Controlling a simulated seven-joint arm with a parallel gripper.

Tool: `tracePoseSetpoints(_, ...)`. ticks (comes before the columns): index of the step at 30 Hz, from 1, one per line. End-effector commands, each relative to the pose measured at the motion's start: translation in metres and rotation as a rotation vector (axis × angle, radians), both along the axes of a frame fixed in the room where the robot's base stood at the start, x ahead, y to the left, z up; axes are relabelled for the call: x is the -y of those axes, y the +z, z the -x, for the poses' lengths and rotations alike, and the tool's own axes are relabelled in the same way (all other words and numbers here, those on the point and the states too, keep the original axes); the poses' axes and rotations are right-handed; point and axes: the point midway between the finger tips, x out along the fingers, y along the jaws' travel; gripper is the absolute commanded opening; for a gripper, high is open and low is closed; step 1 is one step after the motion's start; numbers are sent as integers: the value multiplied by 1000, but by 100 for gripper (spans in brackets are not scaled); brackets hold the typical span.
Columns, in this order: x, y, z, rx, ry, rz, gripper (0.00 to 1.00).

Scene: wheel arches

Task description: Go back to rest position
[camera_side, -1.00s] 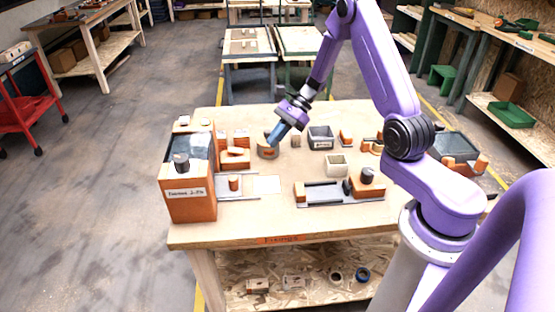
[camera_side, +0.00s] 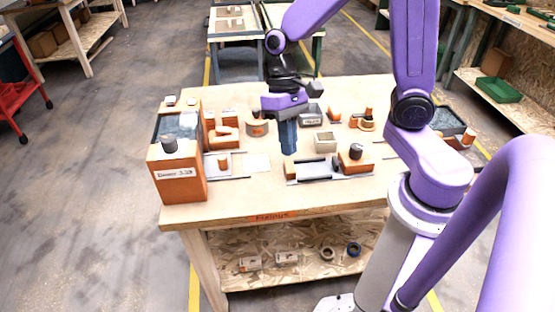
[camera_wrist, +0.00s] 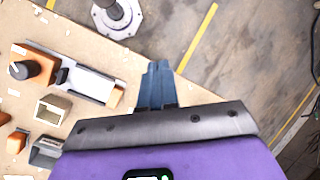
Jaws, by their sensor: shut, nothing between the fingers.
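My gripper (camera_side: 288,138) is shut and empty, pointing down above the middle of the table in the side view. It hangs just behind the left end of the grey sliding fixture with the orange block (camera_side: 320,170). In the wrist view my gripper (camera_wrist: 158,66) shows as blue fingers held together, with the table's edge and the floor beyond them. No object is between the fingers.
The wooden table (camera_side: 250,205) holds an orange box with a dark knob (camera_side: 178,175) at the left. A small beige open box (camera_side: 325,142) and a grey bin (camera_side: 310,115) stand right of my gripper. A dark tray (camera_side: 447,122) lies at the far right. The air above the table is clear.

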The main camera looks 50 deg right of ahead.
Motion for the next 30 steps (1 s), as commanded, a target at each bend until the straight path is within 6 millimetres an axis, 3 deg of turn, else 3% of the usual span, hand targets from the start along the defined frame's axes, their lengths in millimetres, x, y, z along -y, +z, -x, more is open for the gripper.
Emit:
tracePoseSetpoints(6, 1, 14, 49, 131, 369, 26, 0)
tracePoseSetpoints(15, 14, 28, 103, 312, 851, 39, 0)
tracePoseSetpoints(22, 23, 34, 126, 414, 1100, 36, 0)
tracePoseSetpoints(30, 26, 35, 131, 440, 1163, 36, 0)
